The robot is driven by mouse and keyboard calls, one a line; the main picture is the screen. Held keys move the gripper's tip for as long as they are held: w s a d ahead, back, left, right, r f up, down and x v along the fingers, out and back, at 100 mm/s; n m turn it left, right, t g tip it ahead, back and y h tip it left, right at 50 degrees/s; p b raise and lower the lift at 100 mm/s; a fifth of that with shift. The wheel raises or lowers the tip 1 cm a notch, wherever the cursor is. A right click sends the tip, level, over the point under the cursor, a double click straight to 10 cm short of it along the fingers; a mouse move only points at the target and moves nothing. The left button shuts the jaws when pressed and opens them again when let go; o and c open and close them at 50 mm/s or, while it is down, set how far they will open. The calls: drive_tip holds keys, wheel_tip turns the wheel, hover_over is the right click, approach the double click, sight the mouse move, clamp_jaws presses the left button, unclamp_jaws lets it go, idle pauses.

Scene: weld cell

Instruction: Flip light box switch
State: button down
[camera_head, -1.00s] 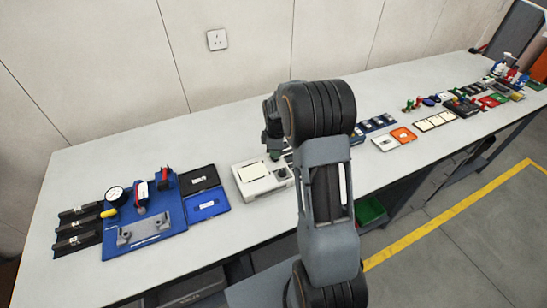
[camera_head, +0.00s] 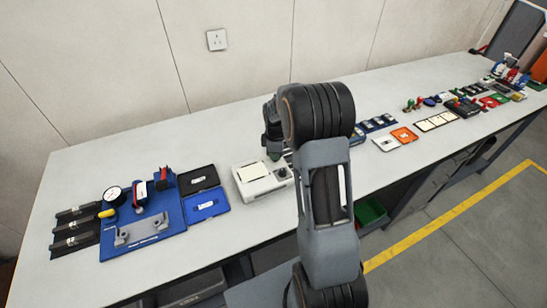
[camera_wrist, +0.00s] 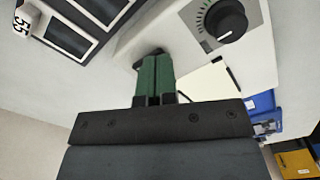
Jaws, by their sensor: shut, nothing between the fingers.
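The light box (camera_head: 250,188) is a low white case on the bench with a pale panel on top and a black knob at its right. In the wrist view the light box (camera_wrist: 185,38) shows its black dial knob (camera_wrist: 227,20) with a green scale. My gripper (camera_wrist: 152,58) has green fingers, closed together and empty, with tips over the casing beside the dial. A small dark part, possibly the switch, shows at the fingertips, mostly hidden by them. I cannot tell whether they touch. In the head view my gripper (camera_head: 275,154) is at the box's back edge, partly behind my arm.
A blue fixture board (camera_head: 150,240) with a gauge and clamps lies at left, beside an open blue case (camera_head: 205,205). Dark trays, an orange card (camera_head: 404,134) and several small items run along the bench at right. The wall socket (camera_head: 217,40) is behind.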

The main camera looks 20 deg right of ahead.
drive_tip(key=shift+f, duration=0.3)
drive_tip(key=shift+r, duration=0.1)
drive_tip(key=shift+r+p, duration=2.25)
drive_tip(key=shift+r, duration=1.25)
